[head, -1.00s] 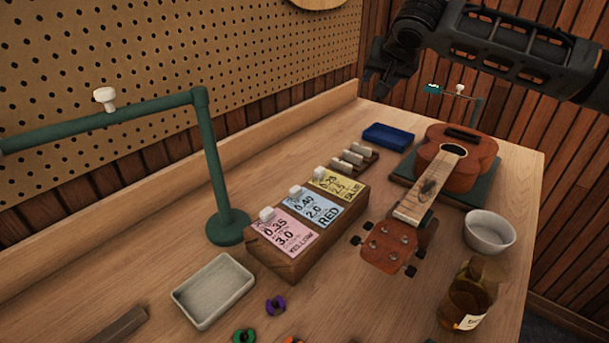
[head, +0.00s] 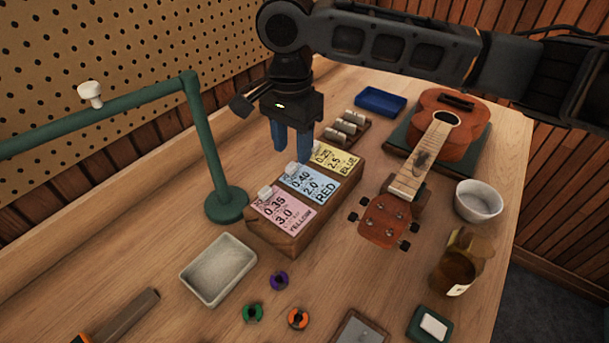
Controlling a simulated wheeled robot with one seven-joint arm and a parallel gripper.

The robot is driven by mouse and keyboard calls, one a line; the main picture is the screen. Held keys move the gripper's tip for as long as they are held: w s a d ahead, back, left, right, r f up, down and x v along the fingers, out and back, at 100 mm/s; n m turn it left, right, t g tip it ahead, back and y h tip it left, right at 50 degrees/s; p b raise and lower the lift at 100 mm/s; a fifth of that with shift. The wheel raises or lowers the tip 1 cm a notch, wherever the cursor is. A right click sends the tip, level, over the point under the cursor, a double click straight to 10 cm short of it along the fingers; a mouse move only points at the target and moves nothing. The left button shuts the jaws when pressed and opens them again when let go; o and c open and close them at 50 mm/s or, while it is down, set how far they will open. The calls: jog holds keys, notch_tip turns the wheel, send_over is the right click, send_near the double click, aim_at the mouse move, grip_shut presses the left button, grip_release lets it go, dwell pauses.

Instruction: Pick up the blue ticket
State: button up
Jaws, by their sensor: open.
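Three printed tickets lie on a sloped wooden block (head: 290,242). The light-blue ticket (head: 312,186) is in the middle and bears the word RED. The yellow ticket (head: 338,160) behind it bears the word BLUE. The pink ticket (head: 284,211) at the front bears the word YELLOW. Each has a small white piece at its upper left edge. My gripper (head: 291,150) is open and empty, fingers pointing down, just behind and left of the light-blue and yellow tickets. Its fingers look apart from the tickets; their exact height is hard to tell.
A green post with a rail (head: 225,204) stands left of the block. A ukulele (head: 450,125) lies to the right, its headstock near the block. A white tray (head: 219,270), coloured rings, a bowl (head: 479,201) and an amber jar (head: 456,268) stand on the bench.

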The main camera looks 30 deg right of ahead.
aim_at(293, 163)
notch_tip(293, 163, down, 4)
jog(key=shift+r, duration=0.2)
jog(key=shift+s, duration=0.1)
jog(key=shift+c, duration=0.3)
grip_shut()
